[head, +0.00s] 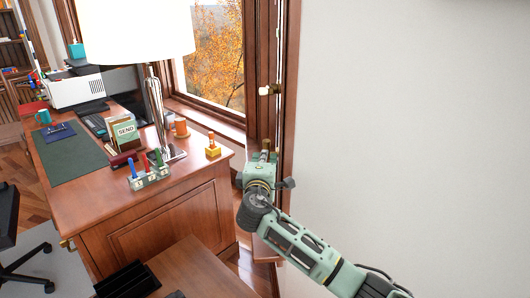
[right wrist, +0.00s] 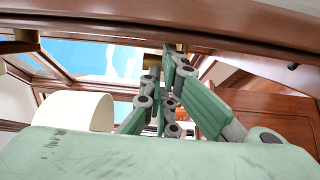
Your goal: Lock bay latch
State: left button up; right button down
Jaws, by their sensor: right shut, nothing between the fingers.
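The window's wooden side frame (head: 282,100) carries a small latch or knob (head: 268,90) with a pale end and brass base. Lower on the same frame is a second brass piece (head: 266,145), partly hidden by my right gripper (head: 262,157). My right gripper is shut and empty, raised against the frame just below that brass piece. In the right wrist view its green fingers (right wrist: 168,70) reach up to a brass cylinder (right wrist: 177,50) under the wooden rail; whether they touch it I cannot tell. My left gripper is not in view.
A bare pale wall (head: 420,130) fills the right side. A dark chair (head: 15,235) is at lower left.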

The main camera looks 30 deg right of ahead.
jog(key=shift+x, duration=1.1)
